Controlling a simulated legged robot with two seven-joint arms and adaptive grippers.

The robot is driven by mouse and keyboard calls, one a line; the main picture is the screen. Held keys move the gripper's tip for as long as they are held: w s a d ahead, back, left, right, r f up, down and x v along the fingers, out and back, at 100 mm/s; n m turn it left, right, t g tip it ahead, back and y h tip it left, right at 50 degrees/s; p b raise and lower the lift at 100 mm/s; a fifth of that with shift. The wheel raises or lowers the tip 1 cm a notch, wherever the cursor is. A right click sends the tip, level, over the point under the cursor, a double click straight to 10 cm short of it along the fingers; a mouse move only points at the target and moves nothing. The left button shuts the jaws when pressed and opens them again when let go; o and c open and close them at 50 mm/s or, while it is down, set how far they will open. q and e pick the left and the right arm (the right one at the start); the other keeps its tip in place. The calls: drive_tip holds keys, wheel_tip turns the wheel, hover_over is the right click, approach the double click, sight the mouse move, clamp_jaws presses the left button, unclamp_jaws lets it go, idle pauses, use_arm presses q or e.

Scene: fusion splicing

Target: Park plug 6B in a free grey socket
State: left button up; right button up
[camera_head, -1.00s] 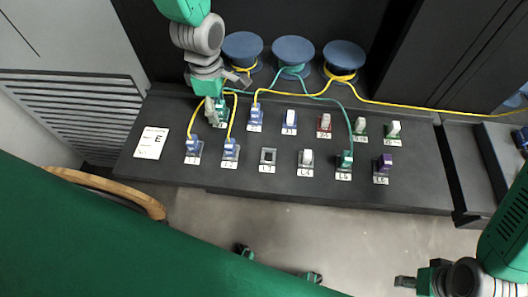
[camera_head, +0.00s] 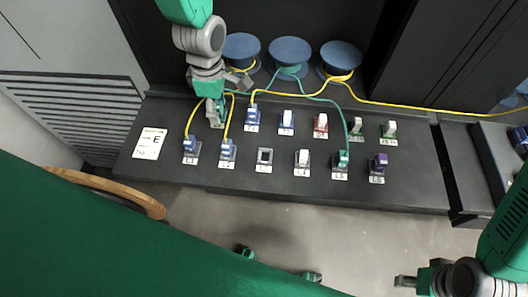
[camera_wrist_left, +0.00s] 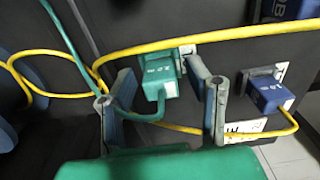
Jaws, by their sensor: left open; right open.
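My left gripper (camera_head: 215,112) is open at the leftmost place of the back row. In the left wrist view its two fingers (camera_wrist_left: 160,108) stand apart, with a green plug (camera_wrist_left: 158,78) and its teal cable between and beyond them. The plug sits in its socket; its small inverted print is hard to read, so I cannot confirm it is 6B. An empty grey socket (camera_head: 264,156) is in the front row, third from left. My right gripper (camera_head: 406,282) is open and empty at the lower right, away from the board.
Blue plugs with yellow cables (camera_head: 191,145) stand at the front left; another blue plug (camera_wrist_left: 270,92) is beside the right finger in the wrist view. White, red, green and purple plugs fill other sockets. Three blue spools (camera_head: 290,52) stand behind. Yellow and teal cables cross the back.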

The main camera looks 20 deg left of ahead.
sight(218, 105)
use_arm(q)
drive_tip(key=shift+s+d+r, duration=0.1)
drive_tip(key=shift+d+r, duration=0.1)
drive_tip(key=shift+d, duration=0.45)
drive_tip(key=shift+a+f, duration=0.15)
drive_tip(key=shift+a, duration=0.6)
drive_tip(key=c, duration=0.3)
drive_tip(key=shift+a+f, duration=0.1)
drive_tip(key=shift+a, duration=0.05)
clamp_jaws()
drive_tip(key=shift+d+r+p, duration=0.3)
drive_tip(key=shift+d+p, duration=0.15)
drive_tip(key=shift+r+p, duration=0.55)
drive_tip(key=shift+d+r+p, duration=0.15)
drive_tip(key=shift+r+p, duration=0.3)
drive_tip(key=shift+r, duration=0.05)
drive_tip(key=shift+a+r+p, duration=0.3)
drive_tip(key=shift+r+p, duration=0.65)
drive_tip(key=shift+p, duration=0.05)
drive_tip(key=shift+d+r+p, duration=0.2)
drive_tip(key=shift+r+p, duration=0.55)
drive_tip(key=shift+r, duration=0.1)
use_arm(e)
wheel_tip(218, 105, up, 6)
drive_tip(key=shift+d, duration=0.4)
use_arm(q)
drive_tip(key=shift+a, duration=0.1)
